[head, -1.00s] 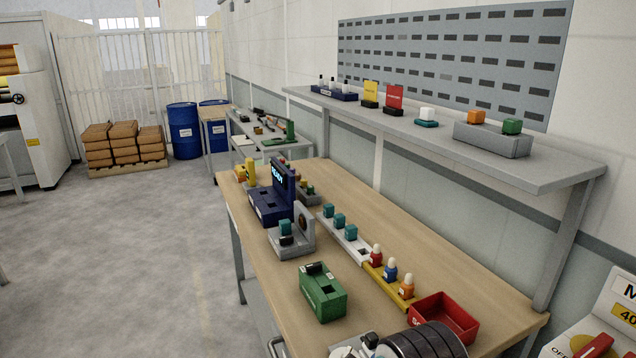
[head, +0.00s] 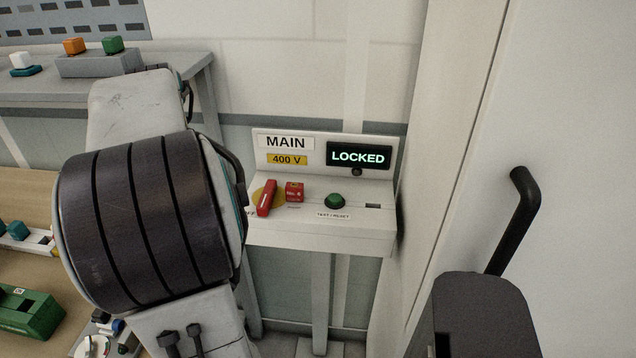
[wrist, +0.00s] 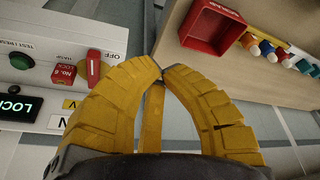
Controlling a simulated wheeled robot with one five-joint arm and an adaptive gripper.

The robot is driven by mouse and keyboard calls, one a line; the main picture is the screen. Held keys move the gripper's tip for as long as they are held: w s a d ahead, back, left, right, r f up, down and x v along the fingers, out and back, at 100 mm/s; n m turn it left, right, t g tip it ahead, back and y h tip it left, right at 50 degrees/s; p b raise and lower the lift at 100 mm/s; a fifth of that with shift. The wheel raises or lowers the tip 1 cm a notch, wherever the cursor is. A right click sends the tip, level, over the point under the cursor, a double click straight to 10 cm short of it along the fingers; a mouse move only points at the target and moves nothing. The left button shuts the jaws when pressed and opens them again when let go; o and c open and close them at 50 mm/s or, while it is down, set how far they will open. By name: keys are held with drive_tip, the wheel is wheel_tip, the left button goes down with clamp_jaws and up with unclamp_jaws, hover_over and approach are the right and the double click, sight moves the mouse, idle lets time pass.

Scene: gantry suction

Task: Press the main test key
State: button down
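The main panel (head: 270,220) is a white sloped box with a "MAIN 400 V" label. Its green round test key (head: 335,201) sits above a "TEST/RESET" label; it also shows at the left of the wrist view (wrist: 22,61). The panel display (head: 358,157) reads "LOCKED". A red lever (head: 266,198) points towards OFF, and a red No. 6 lock block (head: 295,191) sits beside it. My gripper (wrist: 161,72) has yellow fingers with tips together, nothing between them, apart from the key. The gripper is not clearly seen in the head view.
The wooden bench (wrist: 185,25) lies beside the panel, with a red tray (wrist: 212,25) and several coloured pegs. A steel shelf (head: 150,58) stands behind my arm. A white cabinet wall (head: 580,150) with a black handle (head: 522,205) closes off the right side.

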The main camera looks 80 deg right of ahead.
drive_tip(key=s+d+r+m+g, duration=0.1)
drive_tip(key=s+d+m, duration=0.3)
drive_tip(key=s+d, duration=0.8)
drive_tip(key=m+g+p, duration=0.1)
drive_tip(key=m+p, duration=0.1)
drive_tip(key=m, duration=0.1)
hover_over(332, 194)
drive_tip(key=a, duration=0.4)
drive_tip(key=shift+w+h, duration=0.15)
drive_tip(key=shift+h, duration=0.15)
drive_tip(key=x, duration=1.2)
drive_tip(key=shift+a+f, duration=0.25)
drive_tip(key=shift+f, duration=0.8)
